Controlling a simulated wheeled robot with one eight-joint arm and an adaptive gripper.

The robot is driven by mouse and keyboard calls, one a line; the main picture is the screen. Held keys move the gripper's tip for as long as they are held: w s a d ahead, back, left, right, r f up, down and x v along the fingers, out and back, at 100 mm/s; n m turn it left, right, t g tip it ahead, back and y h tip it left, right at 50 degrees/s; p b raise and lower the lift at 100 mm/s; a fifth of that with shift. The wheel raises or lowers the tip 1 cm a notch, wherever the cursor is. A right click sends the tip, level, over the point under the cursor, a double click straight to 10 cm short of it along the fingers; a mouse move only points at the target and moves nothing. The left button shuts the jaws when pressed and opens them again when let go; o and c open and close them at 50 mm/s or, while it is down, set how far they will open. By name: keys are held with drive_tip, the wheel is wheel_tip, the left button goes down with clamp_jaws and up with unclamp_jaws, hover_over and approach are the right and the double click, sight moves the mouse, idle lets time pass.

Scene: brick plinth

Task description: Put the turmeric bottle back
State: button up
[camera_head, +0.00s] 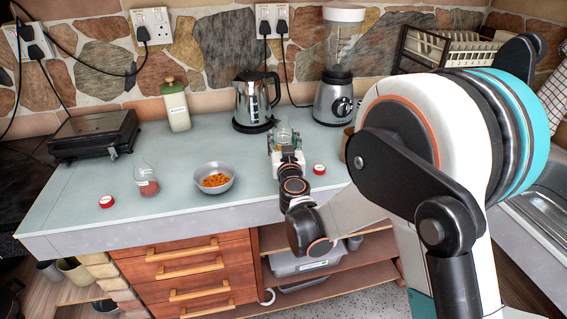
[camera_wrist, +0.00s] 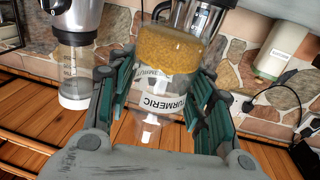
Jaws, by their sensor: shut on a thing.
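The turmeric bottle (camera_wrist: 170,50) is clear, with a white TURMERIC label and yellow-orange powder inside. It stands between the two fingers of my gripper (camera_wrist: 160,92) in the wrist view, which shows the scene upside down. The gripper is shut on the bottle. In the head view my gripper (camera_head: 287,155) is over the counter (camera_head: 180,225), in front of the kettle, and the top of the bottle (camera_head: 286,134) shows just beyond it. The bottle's lower part is hidden there, so I cannot tell whether it touches the counter.
A bowl of orange pieces (camera_head: 215,179), a bottle of reddish powder (camera_head: 146,180) and a red-and-white lid (camera_head: 107,202) lie to the left. Another such lid (camera_head: 319,169) is right of my gripper. The kettle (camera_head: 252,100) and blender (camera_head: 335,95) stand behind.

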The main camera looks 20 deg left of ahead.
drive_tip(key=shift+f+b, duration=1.05)
drive_tip(key=shift+f, duration=2.05)
drive_tip(key=shift+r, duration=0.1)
drive_tip(key=o, duration=1.1)
drive_tip(key=p+v, duration=0.1)
drive_tip(key=v, duration=0.9)
drive_tip(key=shift+s, duration=0.25)
drive_tip(key=shift+b+v, duration=0.45)
drive_tip(key=shift+v, duration=0.3)
